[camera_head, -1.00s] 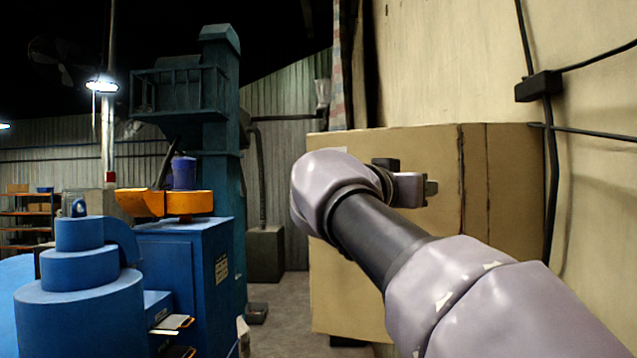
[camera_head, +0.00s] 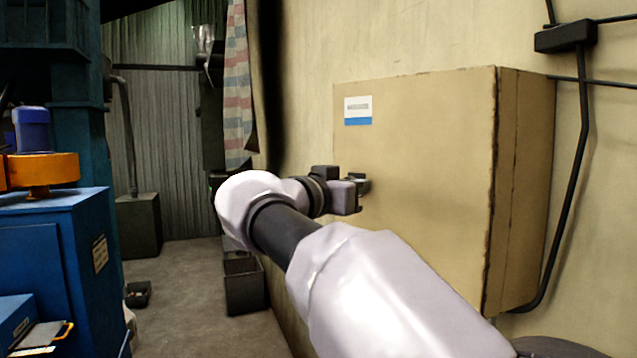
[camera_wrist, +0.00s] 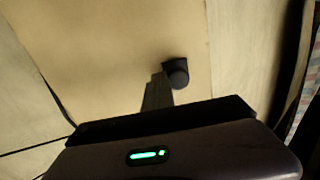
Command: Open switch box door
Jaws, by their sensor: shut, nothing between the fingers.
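The switch box (camera_head: 526,190) is a beige metal box on the wall at the right. Its front door (camera_head: 430,170) looks flush with the box and bears a white and blue label. A dark round knob (camera_wrist: 178,74) stands out from the door in the wrist view. My gripper (camera_head: 360,196) is shut and empty in front of the left part of the door. In the wrist view the closed fingertips (camera_wrist: 158,88) are right beside the knob, to its left. I cannot tell whether they touch it.
A black cable (camera_head: 575,180) and junction box (camera_head: 565,36) are on the wall right of the switch box. A blue machine (camera_head: 50,260) stands at the left. A dark bin (camera_head: 244,285) stands on the floor, with open floor (camera_head: 180,300) beside it.

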